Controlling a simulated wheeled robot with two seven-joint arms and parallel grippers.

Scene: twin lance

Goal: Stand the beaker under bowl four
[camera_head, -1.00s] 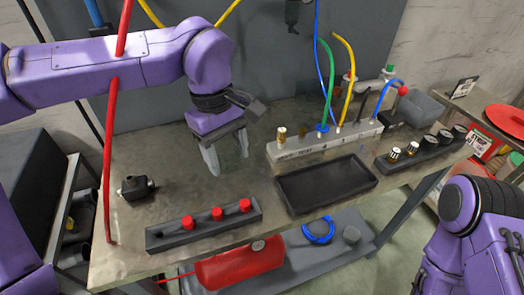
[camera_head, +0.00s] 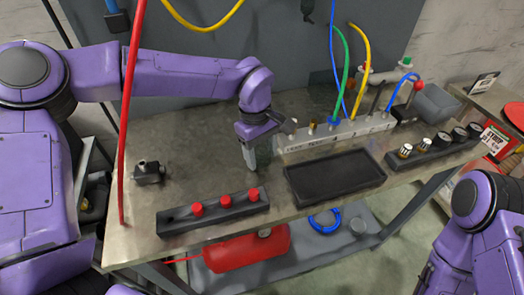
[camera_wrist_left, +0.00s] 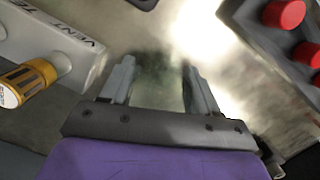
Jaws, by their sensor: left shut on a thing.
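My left gripper (camera_head: 261,158) points down over the bench, left of the grey manifold block (camera_head: 340,135). In the left wrist view the two grey fingers (camera_wrist_left: 158,88) stand apart with a faint, clear greenish thing (camera_wrist_left: 155,75) between them, which I take to be the beaker. Its outline and base are hard to make out. The manifold carries a brass fitting (camera_head: 311,129) and several hoses. Its lettering is too small to read in the head view. I cannot tell which part is bowl four. My right gripper is out of view; only its arm shows at lower right.
A black tray (camera_head: 335,181) lies in front of the manifold. A dark rack with red caps (camera_head: 213,211) is at the front edge. A black fitting (camera_head: 149,172) sits left. A dark block with knobs (camera_head: 430,153) is right. A red hose (camera_head: 130,110) hangs left.

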